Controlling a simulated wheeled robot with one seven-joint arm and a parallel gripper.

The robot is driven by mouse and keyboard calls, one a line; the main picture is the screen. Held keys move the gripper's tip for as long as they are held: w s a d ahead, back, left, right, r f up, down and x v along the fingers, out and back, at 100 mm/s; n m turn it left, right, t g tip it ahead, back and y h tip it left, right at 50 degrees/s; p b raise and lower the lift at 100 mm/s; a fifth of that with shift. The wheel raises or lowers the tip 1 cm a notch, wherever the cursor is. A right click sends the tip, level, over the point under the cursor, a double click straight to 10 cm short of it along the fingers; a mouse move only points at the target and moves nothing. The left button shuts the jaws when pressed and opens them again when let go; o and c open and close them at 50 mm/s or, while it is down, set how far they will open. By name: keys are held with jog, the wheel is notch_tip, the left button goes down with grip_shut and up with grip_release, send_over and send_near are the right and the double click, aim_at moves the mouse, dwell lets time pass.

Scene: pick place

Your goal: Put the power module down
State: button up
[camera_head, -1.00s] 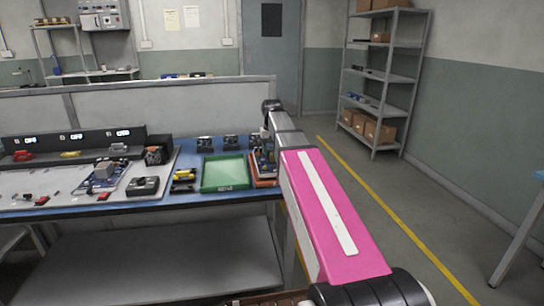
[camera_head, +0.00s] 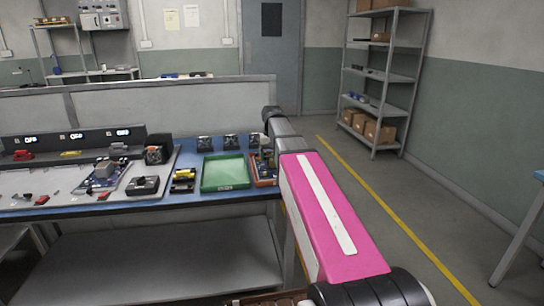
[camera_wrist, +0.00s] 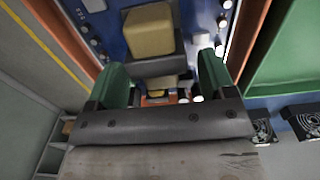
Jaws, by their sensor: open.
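My gripper (camera_wrist: 163,85) is open, its two green fingers apart over a blue board (camera_wrist: 105,20) in the wrist view. A tan block (camera_wrist: 150,31) sits on this board just beyond the fingers. A dark part with a yellow piece lies between the fingers, partly hidden by my gripper. I cannot tell which of these is the power module. The board lies in an orange-rimmed tray (camera_wrist: 247,32), which also shows at the right of the bench in the head view (camera_head: 266,184). My arm partly covers that tray there.
A green tray (camera_head: 225,187) stands just left of the orange-rimmed one. Several small black units stand behind it on the blue bench (camera_head: 150,203). A board with a grey block (camera_head: 104,170) and other parts lie further left. The floor right of the bench is clear.

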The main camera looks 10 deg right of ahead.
aim_at(272, 154)
notch_tip(272, 154, up, 12)
dwell(0.6)
